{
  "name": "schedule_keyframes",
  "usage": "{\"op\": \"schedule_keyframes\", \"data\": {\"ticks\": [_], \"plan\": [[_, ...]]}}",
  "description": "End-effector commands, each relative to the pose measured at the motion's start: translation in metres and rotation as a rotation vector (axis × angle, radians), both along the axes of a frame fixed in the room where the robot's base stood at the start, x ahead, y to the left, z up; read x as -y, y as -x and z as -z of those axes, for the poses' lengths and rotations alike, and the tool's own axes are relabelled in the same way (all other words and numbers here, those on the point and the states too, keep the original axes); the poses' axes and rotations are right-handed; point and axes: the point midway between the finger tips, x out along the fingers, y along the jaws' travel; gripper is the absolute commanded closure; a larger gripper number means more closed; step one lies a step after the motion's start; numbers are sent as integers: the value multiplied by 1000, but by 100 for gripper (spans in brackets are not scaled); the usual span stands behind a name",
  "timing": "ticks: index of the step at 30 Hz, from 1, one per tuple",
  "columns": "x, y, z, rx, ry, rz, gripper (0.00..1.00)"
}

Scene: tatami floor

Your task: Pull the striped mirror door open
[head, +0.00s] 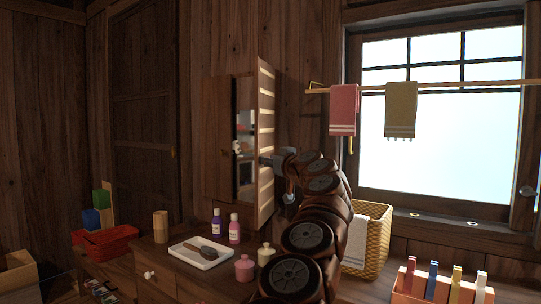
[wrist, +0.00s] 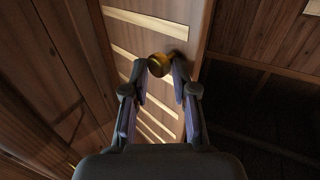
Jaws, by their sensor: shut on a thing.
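The striped mirror door (head: 266,120) is a dark wooden panel with pale horizontal stripes, on the wall cabinet (head: 218,140) left of the window. It stands at an angle to the wall. In the wrist view the striped face (wrist: 143,48) fills the middle, with a round brass knob (wrist: 158,66) on it. My gripper (head: 268,160) is at the striped face at mid height. In the wrist view its two fingers (wrist: 160,68) are on either side of the knob, shut on it. The knob is hidden in the head view.
Below are a white tray (head: 181,250) with a brush, purple (head: 216,225) and pink (head: 234,228) bottles, and small jars (head: 245,268). A wicker basket (head: 375,240) stands right of my arm. Towels (head: 344,108) hang on a rail. A red box (head: 104,242) is at the left.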

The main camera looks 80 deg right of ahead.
Motion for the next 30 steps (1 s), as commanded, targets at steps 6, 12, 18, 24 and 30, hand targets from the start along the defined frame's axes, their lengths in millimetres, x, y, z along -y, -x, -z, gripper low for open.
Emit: {"op": "schedule_keyframes", "data": {"ticks": [6,12,18,24,30], "plan": [[0,10,-12,17,16,27,62],[-12,10,-16,16,13,18,44],[-20,8,-20,14,17,14,51],[-22,9,-22,15,19,14,51],[-21,10,-22,16,19,14,51]]}}
